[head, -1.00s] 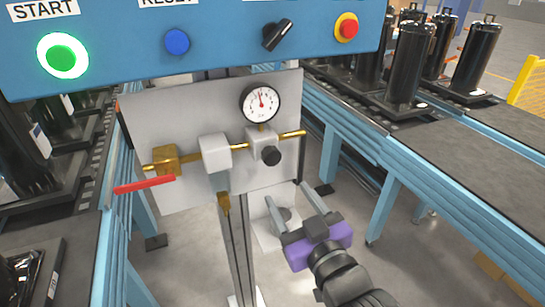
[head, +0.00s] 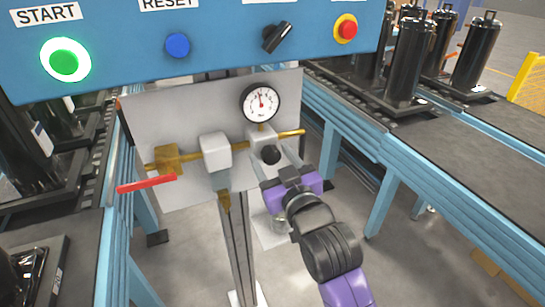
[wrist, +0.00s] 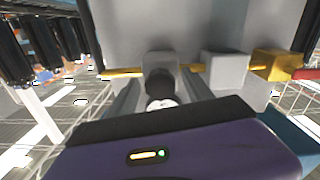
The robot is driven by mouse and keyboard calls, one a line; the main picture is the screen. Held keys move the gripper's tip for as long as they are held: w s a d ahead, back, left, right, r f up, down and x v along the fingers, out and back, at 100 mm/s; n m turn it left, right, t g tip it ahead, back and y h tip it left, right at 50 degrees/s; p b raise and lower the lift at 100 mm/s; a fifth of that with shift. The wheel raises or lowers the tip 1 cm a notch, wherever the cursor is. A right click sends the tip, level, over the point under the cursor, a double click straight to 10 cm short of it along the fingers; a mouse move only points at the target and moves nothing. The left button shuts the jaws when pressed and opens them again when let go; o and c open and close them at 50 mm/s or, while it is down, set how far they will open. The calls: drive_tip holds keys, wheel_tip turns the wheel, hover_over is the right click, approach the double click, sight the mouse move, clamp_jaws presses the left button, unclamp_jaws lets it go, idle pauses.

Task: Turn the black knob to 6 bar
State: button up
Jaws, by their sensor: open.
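The black knob (head: 270,155) sits on the front of a grey regulator block (head: 262,136) on the brass pipe, below the round white pressure gauge (head: 261,103). The gauge needle points roughly upward; its numbers are too small to read. My gripper (head: 272,170) is open just below and in front of the knob. In the wrist view the knob (wrist: 159,84) shows between the two fingers (wrist: 160,97), near their tips. I cannot tell whether either finger touches it.
A red lever handle (head: 147,184) sticks out at the panel's lower left. A white filter block (head: 216,152) is on the pipe left of the knob. The blue button box (head: 120,40) hangs above. Conveyors with black compressors (head: 408,62) stand on both sides.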

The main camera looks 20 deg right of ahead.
clamp_jaws()
drive_tip(key=shift+m, duration=0.3)
drive_tip(key=m, duration=0.6)
drive_tip(key=shift+p, duration=0.4)
drive_tip(key=m, duration=0.3)
drive_tip(key=shift+m, duration=2.1)
